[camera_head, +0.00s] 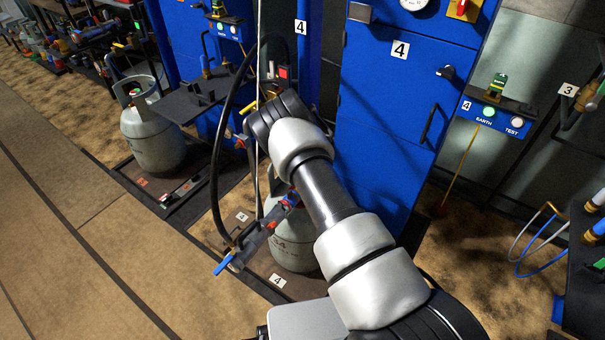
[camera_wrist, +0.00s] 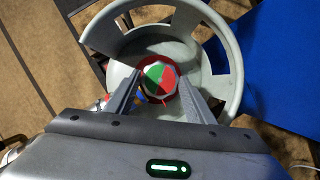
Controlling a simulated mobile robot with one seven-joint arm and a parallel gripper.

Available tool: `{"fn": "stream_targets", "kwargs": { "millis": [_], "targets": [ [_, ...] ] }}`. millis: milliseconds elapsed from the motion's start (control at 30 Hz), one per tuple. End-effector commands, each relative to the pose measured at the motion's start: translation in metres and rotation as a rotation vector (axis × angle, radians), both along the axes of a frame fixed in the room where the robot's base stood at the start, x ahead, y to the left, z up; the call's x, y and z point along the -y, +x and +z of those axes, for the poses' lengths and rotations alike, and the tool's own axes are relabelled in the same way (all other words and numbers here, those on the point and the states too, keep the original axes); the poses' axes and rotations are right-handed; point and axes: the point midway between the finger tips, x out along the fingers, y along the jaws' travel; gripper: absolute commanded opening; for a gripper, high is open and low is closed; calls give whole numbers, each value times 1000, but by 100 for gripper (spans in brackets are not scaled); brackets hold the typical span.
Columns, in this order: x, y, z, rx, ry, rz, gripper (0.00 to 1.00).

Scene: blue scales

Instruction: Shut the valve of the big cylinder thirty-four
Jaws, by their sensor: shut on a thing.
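The big grey cylinder (camera_head: 292,246) stands upright under my arm in the head view. A dark marking on its side is only partly readable, and my arm hides its top. In the wrist view I look down into its grey collar (camera_wrist: 229,62). The round valve knob (camera_wrist: 158,72), with green and red sectors and a pale rim, sits inside the collar. My gripper (camera_wrist: 157,84) reaches down into the collar, its two fingers on either side of the knob and shut on it. The fingers are hidden in the head view.
A blue cabinet (camera_head: 385,110) marked 4 stands close behind the cylinder. A black hose (camera_head: 214,170) and a metal bar with a blue handle (camera_head: 222,267) are left of the cylinder. Another grey cylinder (camera_head: 155,140) stands further left. The tan floor (camera_head: 110,250) at front left is clear.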

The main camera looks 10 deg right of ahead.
Motion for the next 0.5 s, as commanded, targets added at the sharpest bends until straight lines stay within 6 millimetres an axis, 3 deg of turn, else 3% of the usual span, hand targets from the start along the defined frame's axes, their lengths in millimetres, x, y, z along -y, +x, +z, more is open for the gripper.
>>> {"fn": "stream_targets", "kwargs": {
  "millis": [500],
  "targets": [
    [-6,1,-3,2,-7,-481,27]
  ]
}}
